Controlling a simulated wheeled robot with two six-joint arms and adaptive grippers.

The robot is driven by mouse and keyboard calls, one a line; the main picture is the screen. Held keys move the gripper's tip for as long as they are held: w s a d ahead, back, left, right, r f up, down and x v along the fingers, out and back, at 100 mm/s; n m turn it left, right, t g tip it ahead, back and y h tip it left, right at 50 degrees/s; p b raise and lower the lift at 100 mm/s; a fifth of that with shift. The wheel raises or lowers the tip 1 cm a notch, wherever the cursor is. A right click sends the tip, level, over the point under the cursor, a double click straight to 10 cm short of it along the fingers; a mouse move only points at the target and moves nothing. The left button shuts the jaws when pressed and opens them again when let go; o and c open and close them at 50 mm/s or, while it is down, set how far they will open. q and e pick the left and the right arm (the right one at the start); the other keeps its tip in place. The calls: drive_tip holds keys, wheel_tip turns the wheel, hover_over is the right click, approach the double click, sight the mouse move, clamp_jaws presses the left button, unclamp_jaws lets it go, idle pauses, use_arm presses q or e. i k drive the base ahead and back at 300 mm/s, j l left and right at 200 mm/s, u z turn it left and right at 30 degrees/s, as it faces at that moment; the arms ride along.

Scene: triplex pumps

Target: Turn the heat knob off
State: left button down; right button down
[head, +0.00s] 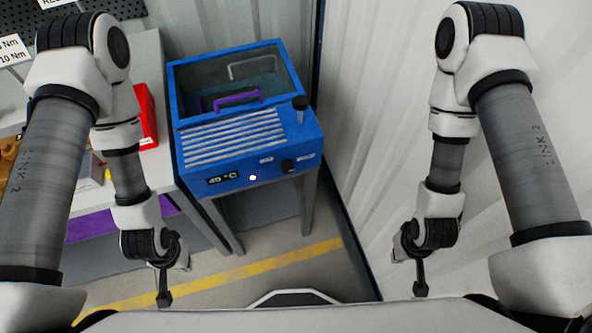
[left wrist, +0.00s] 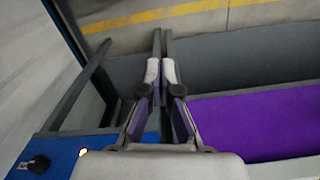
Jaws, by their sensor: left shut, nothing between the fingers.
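A black knob (head: 289,166) sits on the front panel between two small labels too small to read. In the left wrist view a black knob (left wrist: 38,164) shows at the lower left, near the glowing light (left wrist: 82,152). My left gripper (head: 164,298) points down in front of and left of the unit, apart from it. Its fingers (left wrist: 160,40) are together and empty. My right gripper (head: 420,288) hangs at the right, away from the unit, seen edge-on.
A black post-like fitting (head: 300,103) stands on the unit's top right corner. A purple handle (head: 238,99) shows under the clear lid. A grey workbench (head: 150,55) with a red bin (head: 146,115) is at the left. A corrugated wall (head: 375,100) is at the right.

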sight(287, 166)
drive_tip(key=k+z, duration=0.3)
drive_tip(key=k, duration=0.3)
drive_tip(key=k+l+z, duration=0.15)
drive_tip(key=k+z, duration=0.2)
drive_tip(key=k, duration=0.25)
